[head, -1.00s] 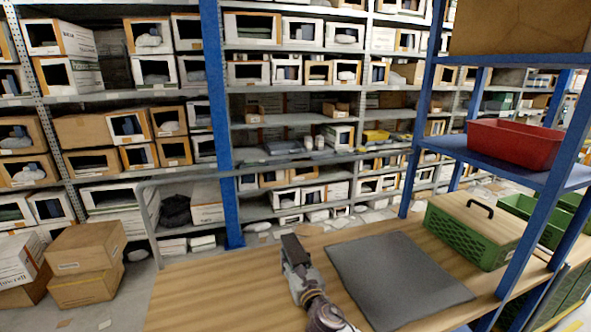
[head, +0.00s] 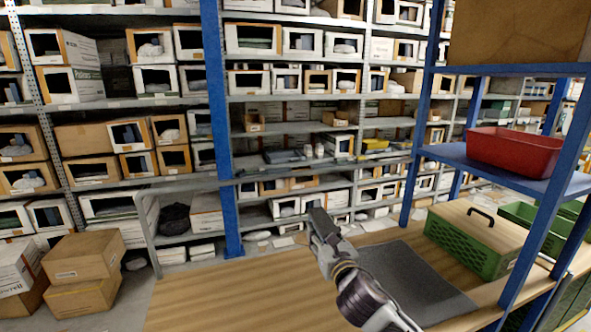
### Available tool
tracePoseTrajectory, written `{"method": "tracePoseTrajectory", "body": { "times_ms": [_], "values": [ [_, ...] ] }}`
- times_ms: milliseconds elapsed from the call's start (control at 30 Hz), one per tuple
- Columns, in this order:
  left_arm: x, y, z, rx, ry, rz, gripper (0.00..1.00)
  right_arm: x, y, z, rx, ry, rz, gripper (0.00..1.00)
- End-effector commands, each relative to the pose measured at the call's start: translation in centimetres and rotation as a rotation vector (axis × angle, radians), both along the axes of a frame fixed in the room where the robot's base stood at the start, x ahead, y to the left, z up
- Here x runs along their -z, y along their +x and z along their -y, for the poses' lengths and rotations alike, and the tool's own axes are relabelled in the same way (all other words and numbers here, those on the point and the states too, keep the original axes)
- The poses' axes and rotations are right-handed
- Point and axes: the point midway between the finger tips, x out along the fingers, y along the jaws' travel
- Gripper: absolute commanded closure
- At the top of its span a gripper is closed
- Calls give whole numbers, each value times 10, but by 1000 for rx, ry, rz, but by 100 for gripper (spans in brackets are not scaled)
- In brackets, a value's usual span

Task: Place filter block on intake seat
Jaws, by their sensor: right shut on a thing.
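My right gripper (head: 325,236) is raised above the wooden table, left of the dark grey mat, with its arm coming in from the lower right. It is shut on a small dark grey block (head: 318,219), which I take for the filter block. The block sticks out at the fingertips, and the gripper partly hides it. I cannot make out an intake seat in this view. My left gripper is not in view.
The wooden table (head: 225,300) is bare on its left. The dark grey mat (head: 415,280) lies flat on it. A green crate with a wooden lid and black handle (head: 470,240) stands at right. Blue rack posts and a shelf with a red bin (head: 512,150) bound the right side.

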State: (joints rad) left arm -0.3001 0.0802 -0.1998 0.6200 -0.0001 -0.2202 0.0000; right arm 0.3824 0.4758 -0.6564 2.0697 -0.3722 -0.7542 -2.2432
Motion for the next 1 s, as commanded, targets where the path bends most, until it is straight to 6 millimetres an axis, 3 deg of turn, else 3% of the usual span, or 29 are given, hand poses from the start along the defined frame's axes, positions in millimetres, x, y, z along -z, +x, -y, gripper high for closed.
{"method": "tracePoseTrajectory", "body": {
  "times_ms": [567,1000],
  "values": [
    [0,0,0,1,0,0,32,20,-18,68,118,2,-3,89],
    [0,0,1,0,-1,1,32,65,-38,114,195,-1,-4,89]
  ]
}}
